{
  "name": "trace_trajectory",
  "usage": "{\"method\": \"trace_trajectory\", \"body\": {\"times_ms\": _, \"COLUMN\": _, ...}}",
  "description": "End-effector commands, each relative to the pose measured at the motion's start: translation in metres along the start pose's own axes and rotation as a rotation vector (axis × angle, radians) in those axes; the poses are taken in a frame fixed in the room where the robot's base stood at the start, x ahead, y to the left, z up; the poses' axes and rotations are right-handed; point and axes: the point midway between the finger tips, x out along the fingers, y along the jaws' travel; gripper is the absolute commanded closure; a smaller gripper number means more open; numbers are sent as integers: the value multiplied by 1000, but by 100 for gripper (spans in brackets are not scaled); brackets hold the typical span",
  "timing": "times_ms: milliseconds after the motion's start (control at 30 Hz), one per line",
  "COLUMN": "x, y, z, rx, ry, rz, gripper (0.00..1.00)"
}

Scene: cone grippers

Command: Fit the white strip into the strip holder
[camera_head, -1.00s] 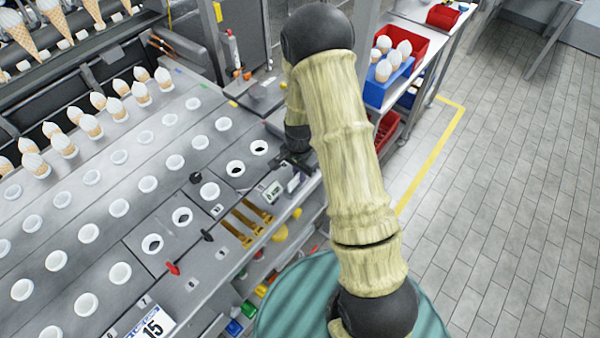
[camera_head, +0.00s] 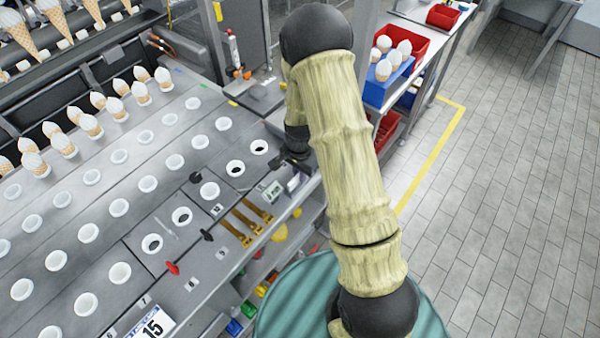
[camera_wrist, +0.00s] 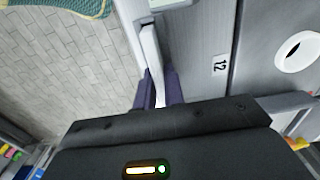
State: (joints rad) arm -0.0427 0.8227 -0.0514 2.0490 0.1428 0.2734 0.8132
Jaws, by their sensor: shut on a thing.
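In the wrist view, my gripper (camera_wrist: 158,88) is shut on the white strip (camera_wrist: 150,50), a narrow pale bar. The strip runs up from between the dark purplish fingers, and its upper end lies beside a pale grey box with a display (camera_wrist: 168,5). That box also shows in the head view (camera_head: 271,191), at the bench edge. I cannot tell which part is the strip holder, or whether the strip touches it. In the head view, my gripper (camera_head: 287,168) is small, dark and partly hidden by my arm, just above the box.
The grey bench (camera_head: 205,258) has rows of white round cups and several cones. A blue bin (camera_head: 385,88) of cones stands behind my arm. The tiled floor at right is clear.

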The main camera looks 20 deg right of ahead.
Motion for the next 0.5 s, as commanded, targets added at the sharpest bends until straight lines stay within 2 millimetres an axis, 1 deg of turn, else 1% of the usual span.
{"method": "trace_trajectory", "body": {"times_ms": 500, "x": 7, "y": 0, "z": 0, "rx": 0, "ry": 0, "rz": 0, "gripper": 100}}
